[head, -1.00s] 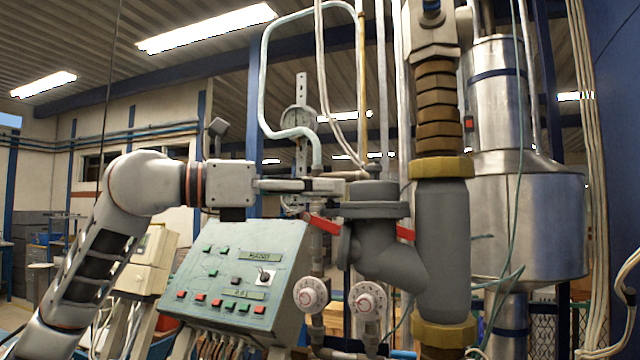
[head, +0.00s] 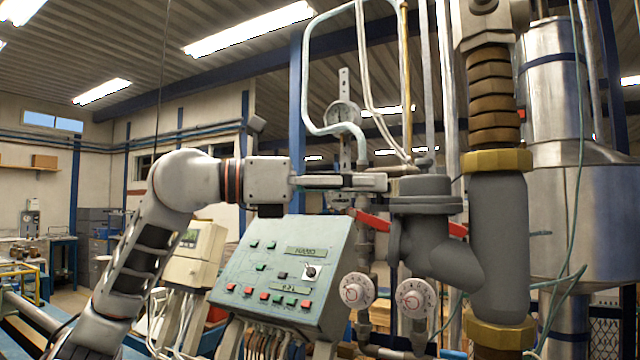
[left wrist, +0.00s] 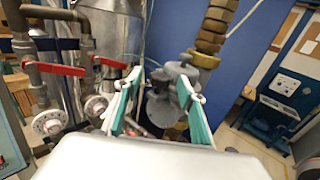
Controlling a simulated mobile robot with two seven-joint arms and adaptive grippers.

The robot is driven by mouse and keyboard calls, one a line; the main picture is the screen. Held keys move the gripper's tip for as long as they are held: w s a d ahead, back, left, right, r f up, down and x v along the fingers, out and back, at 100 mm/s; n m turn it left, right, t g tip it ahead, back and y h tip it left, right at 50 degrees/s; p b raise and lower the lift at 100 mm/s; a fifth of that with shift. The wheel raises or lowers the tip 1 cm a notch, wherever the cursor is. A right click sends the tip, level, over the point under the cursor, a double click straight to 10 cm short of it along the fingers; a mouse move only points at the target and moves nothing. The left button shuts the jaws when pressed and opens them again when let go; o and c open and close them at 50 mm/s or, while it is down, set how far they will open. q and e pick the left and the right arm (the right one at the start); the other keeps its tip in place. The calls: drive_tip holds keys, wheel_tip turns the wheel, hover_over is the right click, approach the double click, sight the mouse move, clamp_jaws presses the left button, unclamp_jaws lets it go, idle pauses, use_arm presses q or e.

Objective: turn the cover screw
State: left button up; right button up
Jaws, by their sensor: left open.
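A dark grey meter body (head: 428,225) with a round flanged cover (head: 426,190) on top stands right of the picture's middle in the head view. I cannot make out a separate cover screw. My left gripper (head: 385,182) reaches in level from the left, its fingertips just left of the cover's upper part. In the left wrist view my left gripper (left wrist: 160,95) has its two teal-padded fingers spread apart. Grey parts of the meter (left wrist: 163,110) show between and beyond them; I cannot tell whether the fingers touch anything. My right gripper is not in view.
A vertical grey pipe with brass nuts (head: 497,162) stands right beside the meter. Red valve levers (head: 372,221) and white round dials (head: 357,290) sit left of and below it. A green control box (head: 280,270) stands below my left arm. A steel tank (head: 590,215) is behind.

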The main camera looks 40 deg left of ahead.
use_arm(q)
drive_tip(key=v, duration=1)
idle(0.3)
drive_tip(key=w+a+m+g+h+b, duration=0.2)
drive_tip(key=w+m+g+h, duration=0.2)
drive_tip(key=w+g+h, duration=0.15)
drive_tip(key=w+d+m+g, duration=0.1)
drive_tip(key=w+d+m, duration=0.1)
drive_tip(key=w+d, duration=0.2)
drive_tip(key=shift+w+d+g, duration=0.25)
drive_tip(key=shift+d+g, duration=0.1)
drive_tip(key=shift+d, duration=1.45)
